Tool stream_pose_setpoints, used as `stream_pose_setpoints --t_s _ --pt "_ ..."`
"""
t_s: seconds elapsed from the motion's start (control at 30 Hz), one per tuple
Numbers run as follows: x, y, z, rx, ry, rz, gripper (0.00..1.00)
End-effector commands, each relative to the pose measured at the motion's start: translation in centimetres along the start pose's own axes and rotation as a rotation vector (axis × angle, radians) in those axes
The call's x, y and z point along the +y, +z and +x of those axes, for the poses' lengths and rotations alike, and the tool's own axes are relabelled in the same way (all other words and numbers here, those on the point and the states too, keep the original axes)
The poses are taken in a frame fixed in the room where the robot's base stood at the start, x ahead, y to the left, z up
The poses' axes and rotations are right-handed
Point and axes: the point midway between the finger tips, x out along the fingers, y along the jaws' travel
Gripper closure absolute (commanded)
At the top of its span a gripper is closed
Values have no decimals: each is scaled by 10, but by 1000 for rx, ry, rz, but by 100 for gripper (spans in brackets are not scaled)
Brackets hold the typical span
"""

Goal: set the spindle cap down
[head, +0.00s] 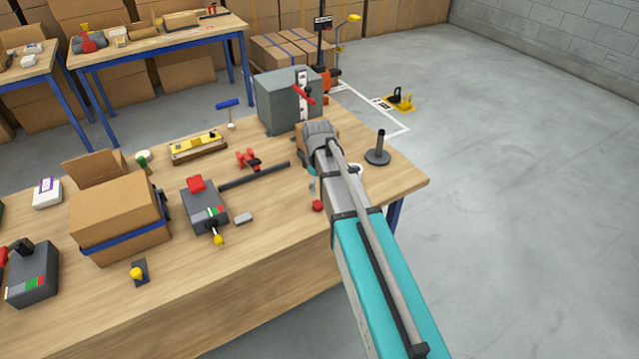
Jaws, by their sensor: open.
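My arm reaches over the wooden table from the lower right. My gripper (318,135) is at its far end, in front of the grey box-shaped machine; its fingertips are mostly hidden by my own arm. I cannot tell for sure which thing is the spindle cap. A small red round piece (317,206) lies on the table just left of my arm. A dark upright spindle on a round base (378,152) stands to the right of my arm, near the table's right corner. No held thing shows.
The grey machine (287,100) with a red lever stands behind my gripper. A dark grey control box (204,206), a dark rod (254,176), a red clamp (248,159) and an open carton (118,212) are to the left. A white rimmed thing (356,168) sits beside my arm. The front table edge is clear.

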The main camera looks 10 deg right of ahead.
Motion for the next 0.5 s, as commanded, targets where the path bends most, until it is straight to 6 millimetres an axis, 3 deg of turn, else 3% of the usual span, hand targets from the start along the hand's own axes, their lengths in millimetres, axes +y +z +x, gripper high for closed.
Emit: stream_pose_setpoints --t_s 0.2,0.5 --pt "0 0 -23 0 0 0 10" --pt "0 0 -40 0 0 0 10"
